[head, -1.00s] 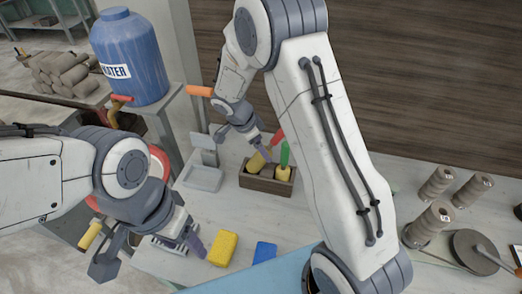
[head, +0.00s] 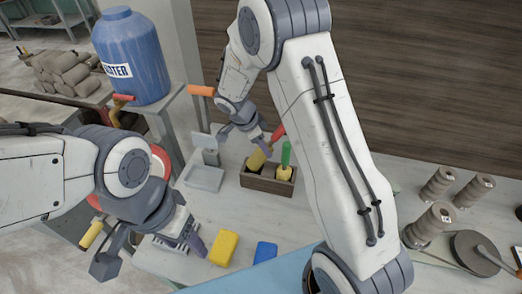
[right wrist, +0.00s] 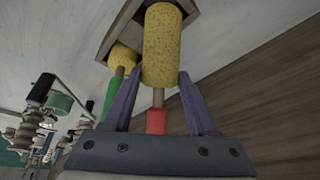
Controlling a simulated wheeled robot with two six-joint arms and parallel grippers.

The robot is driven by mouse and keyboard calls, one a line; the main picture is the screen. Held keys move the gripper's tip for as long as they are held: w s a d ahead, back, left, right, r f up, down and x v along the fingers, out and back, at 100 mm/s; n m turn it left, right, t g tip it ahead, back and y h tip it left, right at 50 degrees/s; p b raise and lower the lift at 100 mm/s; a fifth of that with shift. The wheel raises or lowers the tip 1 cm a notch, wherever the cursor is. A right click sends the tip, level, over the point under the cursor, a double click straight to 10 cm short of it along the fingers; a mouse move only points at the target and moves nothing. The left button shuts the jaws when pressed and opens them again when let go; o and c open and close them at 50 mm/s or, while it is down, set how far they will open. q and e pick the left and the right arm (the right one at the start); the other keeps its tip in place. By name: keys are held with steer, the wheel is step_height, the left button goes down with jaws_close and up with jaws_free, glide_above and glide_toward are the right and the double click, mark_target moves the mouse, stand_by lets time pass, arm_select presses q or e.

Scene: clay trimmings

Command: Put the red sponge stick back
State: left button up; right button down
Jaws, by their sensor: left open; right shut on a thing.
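The red sponge stick, with a yellow sponge head (head: 257,159) and a red handle (head: 278,131), is tilted at the left end of a dark wooden box (head: 265,185). My right gripper (head: 263,148) is shut on it; in the right wrist view the purple fingers flank the sponge (right wrist: 163,45) near its handle end, with the red handle (right wrist: 157,121) between them. The head overlaps the box (right wrist: 116,28); I cannot tell whether it is inside. My left gripper (head: 197,245) is open and empty beside a yellow block.
A green-handled sponge stick (head: 285,160) stands in the box's right part. A yellow block (head: 224,248) and a blue block (head: 265,252) lie in front. A grey scale-like stand (head: 204,178) is left of the box. Several clay-coloured stacks (head: 428,224) stand at right.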

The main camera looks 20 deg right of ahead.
mark_target(251, 167)
step_height(251, 167, up, 8)
steer(key=shift+f+b, duration=0.25)
steer(key=shift+b, duration=0.8)
steer(key=f+n+h+b, duration=0.1)
steer(key=b, duration=0.1)
steer(key=s+f+n+t+b, duration=0.1)
steer(key=b, duration=0.1)
steer(key=a+f+n+t+h+b, duration=0.1)
steer(key=b, duration=0.1)
steer(key=shift+s+h+b, duration=0.3)
steer(key=shift+s, duration=0.05)
steer(key=a+n+t+b, duration=0.1)
steer(key=b, duration=0.1)
steer(key=f+n+t+b, duration=0.1)
steer(key=t, duration=0.1)
steer(key=a+n+t+h+b, duration=0.1)
steer(key=n+b, duration=0.1)
steer(key=shift+a+f+b, duration=0.3)
steer(key=shift+a+f, duration=0.05)
steer(key=shift+a+n+t, duration=0.3)
steer(key=shift+n+t, duration=0.1)
steer(key=shift+t, duration=0.1)
steer(key=shift+a+f+b, duration=0.1)
steer(key=shift+a+b, duration=0.05)
steer(key=shift+b, duration=0.15)
steer(key=shift+t, duration=0.3)
step_height(251, 167, down, 10)
steer(key=shift+r+p, duration=0.25)
steer(key=shift+p, duration=0.25)
